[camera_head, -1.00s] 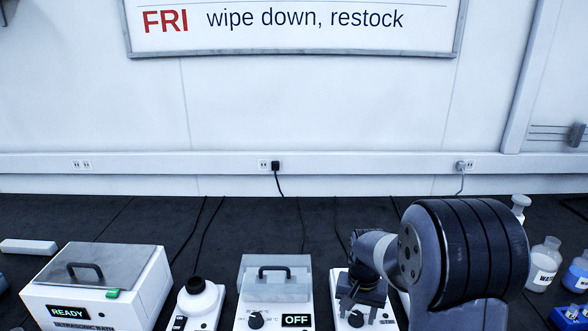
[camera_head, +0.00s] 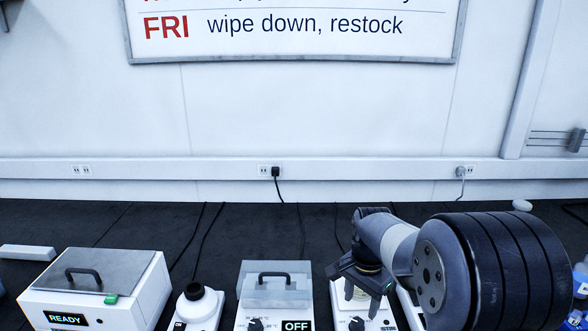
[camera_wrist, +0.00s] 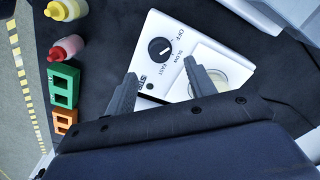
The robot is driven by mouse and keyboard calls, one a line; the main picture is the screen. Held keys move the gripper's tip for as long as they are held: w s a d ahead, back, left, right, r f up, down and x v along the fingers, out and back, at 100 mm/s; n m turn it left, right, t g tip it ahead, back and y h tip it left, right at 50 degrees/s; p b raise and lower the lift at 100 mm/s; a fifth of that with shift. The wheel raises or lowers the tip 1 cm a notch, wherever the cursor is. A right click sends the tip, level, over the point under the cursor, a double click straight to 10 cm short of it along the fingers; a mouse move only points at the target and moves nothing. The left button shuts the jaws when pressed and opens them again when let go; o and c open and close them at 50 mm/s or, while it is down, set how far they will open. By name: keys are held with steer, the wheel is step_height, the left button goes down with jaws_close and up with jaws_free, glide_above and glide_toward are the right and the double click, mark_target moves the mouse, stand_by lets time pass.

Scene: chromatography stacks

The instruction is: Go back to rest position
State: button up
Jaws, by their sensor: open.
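My gripper (camera_head: 366,278) is in front of and above a white device with a knob (camera_head: 357,324) in the head view. In the wrist view its two fingers (camera_wrist: 160,84) are apart with nothing between them. Below them is the white device (camera_wrist: 154,22), with a dial marked OFF, SLOW and FAST and a pale round plate (camera_wrist: 238,74). I cannot tell the exact height of the gripper above it. My arm covers much of the right side in the head view.
The wrist view shows yellow (camera_wrist: 66,10) and red (camera_wrist: 66,48) bottles and green (camera_wrist: 62,87) and orange (camera_wrist: 65,121) blocks.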

steer(key=shift+r, duration=2.1)
